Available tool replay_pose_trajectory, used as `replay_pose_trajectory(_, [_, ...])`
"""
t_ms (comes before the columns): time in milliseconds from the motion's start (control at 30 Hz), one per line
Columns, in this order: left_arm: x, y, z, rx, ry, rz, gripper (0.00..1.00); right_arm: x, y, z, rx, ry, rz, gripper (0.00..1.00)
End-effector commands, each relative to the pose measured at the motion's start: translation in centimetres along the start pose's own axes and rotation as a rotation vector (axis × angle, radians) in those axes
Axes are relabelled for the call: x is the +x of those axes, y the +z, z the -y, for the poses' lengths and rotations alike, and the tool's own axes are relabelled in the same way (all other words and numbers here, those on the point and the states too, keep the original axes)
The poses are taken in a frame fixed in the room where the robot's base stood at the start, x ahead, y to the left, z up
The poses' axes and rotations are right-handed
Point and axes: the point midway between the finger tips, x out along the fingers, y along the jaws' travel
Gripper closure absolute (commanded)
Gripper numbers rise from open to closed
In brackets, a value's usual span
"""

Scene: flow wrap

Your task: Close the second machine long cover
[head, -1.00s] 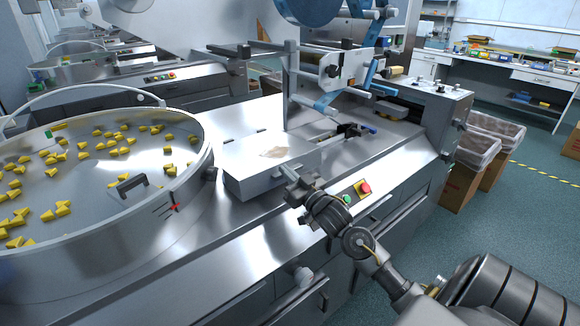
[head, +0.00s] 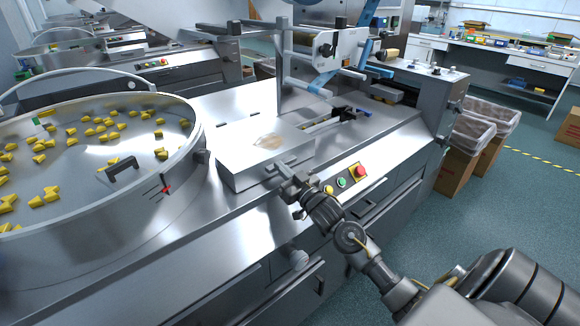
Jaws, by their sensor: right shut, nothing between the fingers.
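A steel box-shaped cover (head: 240,152) lies on the deck of the near wrapping machine, just right of the round feeder bowl. Its top looks flat, with a pale brownish patch near the middle. I cannot tell from this view whether it is fully down. My right gripper (head: 279,171) is shut and empty at the cover's front right edge. Its tip overlaps the cover's front side; contact is hard to judge. My left gripper is not in view.
The round bowl (head: 85,222) with several yellow pieces fills the left. A red button (head: 360,171) and a green button (head: 341,183) sit on the front panel, right of my gripper. A film-roll frame (head: 318,45) rises behind the cover. Lined bins (head: 475,150) stand at right.

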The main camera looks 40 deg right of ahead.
Motion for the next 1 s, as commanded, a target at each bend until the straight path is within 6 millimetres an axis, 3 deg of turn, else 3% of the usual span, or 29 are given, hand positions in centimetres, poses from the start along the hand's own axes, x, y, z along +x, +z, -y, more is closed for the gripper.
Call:
replay_pose_trajectory(33, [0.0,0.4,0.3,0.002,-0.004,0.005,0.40,-0.2,0.9,0.3,0.002,-0.006,0.018,1.00])
replay_pose_trajectory(433, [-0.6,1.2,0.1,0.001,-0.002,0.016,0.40,-0.3,0.8,0.3,0.003,-0.006,0.030,1.00])
replay_pose_trajectory(567, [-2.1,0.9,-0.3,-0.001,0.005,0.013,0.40,0.1,-0.9,0.5,0.003,-0.008,0.025,1.00])
replay_pose_trajectory(733, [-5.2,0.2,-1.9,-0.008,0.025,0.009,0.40,1.2,-4.6,0.7,0.003,-0.011,0.007,1.00])
replay_pose_trajectory(800, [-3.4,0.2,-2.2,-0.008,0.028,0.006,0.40,-1.0,-2.9,0.6,0.002,-0.010,0.010,1.00])
replay_pose_trajectory(1000, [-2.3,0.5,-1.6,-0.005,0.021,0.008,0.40,-5.5,-2.7,0.5,0.002,-0.009,0.005,1.00])
